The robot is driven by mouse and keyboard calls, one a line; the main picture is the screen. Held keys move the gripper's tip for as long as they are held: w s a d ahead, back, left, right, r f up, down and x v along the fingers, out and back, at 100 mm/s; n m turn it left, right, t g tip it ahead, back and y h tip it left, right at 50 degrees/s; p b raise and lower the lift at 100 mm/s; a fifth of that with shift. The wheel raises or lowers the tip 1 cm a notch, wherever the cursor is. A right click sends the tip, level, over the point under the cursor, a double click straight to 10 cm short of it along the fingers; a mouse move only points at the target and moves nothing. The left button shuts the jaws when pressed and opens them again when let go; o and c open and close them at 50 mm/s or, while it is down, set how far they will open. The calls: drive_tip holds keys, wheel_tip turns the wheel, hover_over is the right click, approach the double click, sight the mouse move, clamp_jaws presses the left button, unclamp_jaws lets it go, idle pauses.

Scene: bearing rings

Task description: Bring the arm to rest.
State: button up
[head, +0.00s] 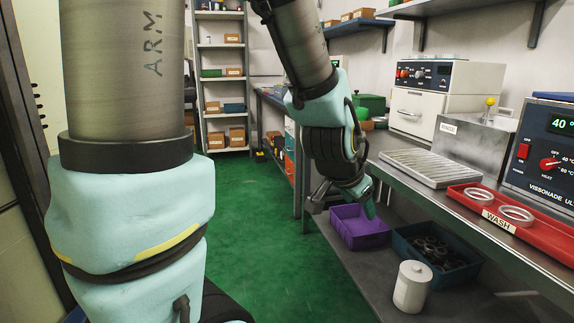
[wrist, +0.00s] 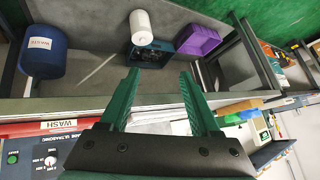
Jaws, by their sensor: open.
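My arm reaches down from the top of the head view over the green floor, bent at the wrist. My gripper (head: 342,203) hangs at the front edge of the workbench, above the purple bin (head: 345,230) on the lower shelf. In the wrist view my gripper (wrist: 158,78) shows two green fingers spread apart with nothing between them. The fingers touch nothing that I can see. Two pale bearing rings (head: 502,214) lie on the red WASH tray (head: 470,205) on the bench, to the right of the gripper.
A grey ribbed tray (head: 420,168), a steel basin (head: 470,143) and a white oven (head: 425,115) stand on the bench. Below are a dark blue bin (head: 467,280) of dark rings and a white canister (head: 411,287). The green floor (head: 260,230) left of the bench is clear.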

drive_tip(key=s+a+f+n+g+y, duration=0.25)
drive_tip(key=a+n, duration=0.25)
drive_tip(key=a, duration=0.6)
drive_tip(key=s+a+f+n+g+y, duration=0.1)
drive_tip(key=a+f+n+g+y, duration=0.15)
drive_tip(key=a+n, duration=0.6)
wheel_tip(320, 180, up, 19)
drive_tip(key=a+m+p, duration=0.2)
drive_tip(key=m+p, duration=0.1)
drive_tip(key=p, duration=1.7)
drive_tip(key=shift+w+r, duration=0.15)
drive_tip(key=shift+w, duration=0.1)
